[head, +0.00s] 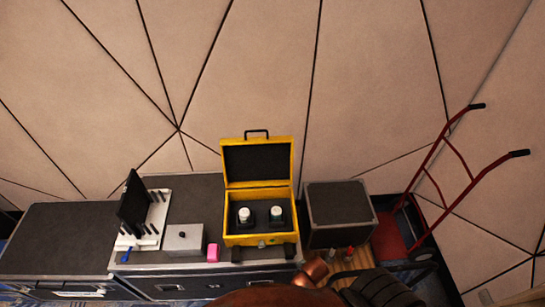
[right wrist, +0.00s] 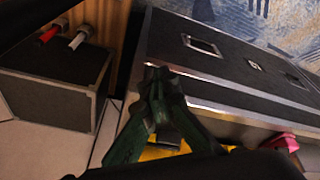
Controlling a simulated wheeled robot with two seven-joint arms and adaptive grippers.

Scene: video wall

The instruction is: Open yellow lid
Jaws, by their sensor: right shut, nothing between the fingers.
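The yellow case (head: 258,239) stands on the dark flight case in the head view. Its yellow lid (head: 232,183) is raised upright behind the box, with a black handle on its top edge. Inside are two white-capped items in dark foam. In the right wrist view a strip of yellow (right wrist: 160,153) shows low behind my right gripper, partly hidden by it. My right gripper (right wrist: 157,76) is shut and empty, with its dark green fingers meeting at the tips. I cannot make it out in the head view. My left gripper is in neither view.
The flight case (head: 190,268) also holds a grey metal box (head: 184,240), a pink object (head: 213,253) and a white stand with a black panel (head: 133,203). A dark box (head: 338,212) stands right of the yellow case. A red hand truck (head: 437,165) leans farther right.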

